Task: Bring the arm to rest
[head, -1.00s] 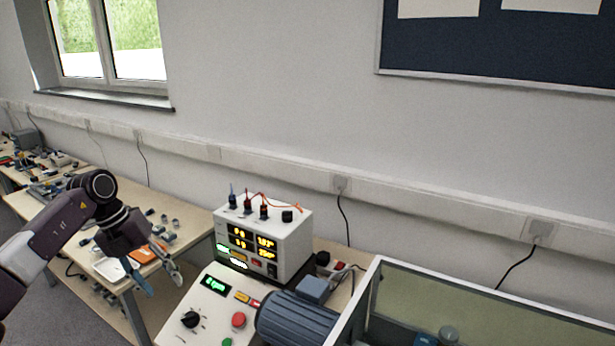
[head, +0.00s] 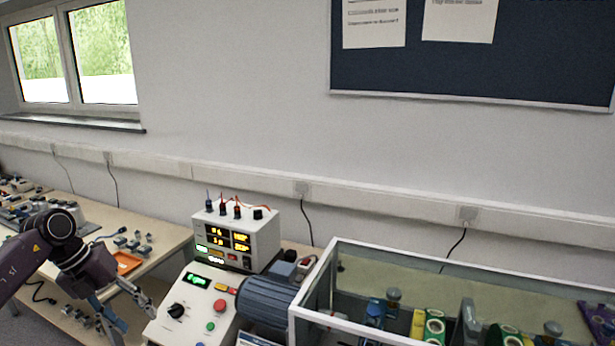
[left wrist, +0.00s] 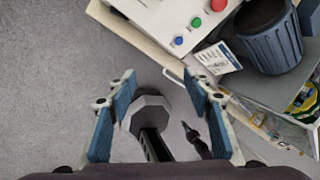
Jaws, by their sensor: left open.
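My left arm comes in from the left in the head view. Its gripper (head: 130,318) points down and to the right, low in the picture, left of the control box. In the left wrist view the left gripper (left wrist: 158,88) has its two blue-padded fingers spread apart with nothing held between them. Grey floor (left wrist: 60,60) shows below it, along with a dark octagonal part that I cannot identify. My right gripper is in neither view.
A control box (head: 190,312) with buttons and a knob stands right of my left gripper. Beside it are a ribbed motor (head: 268,300), a meter box (head: 236,240) and a framed clear enclosure (head: 335,318). A wooden table (head: 160,232) with small parts stands behind the arm.

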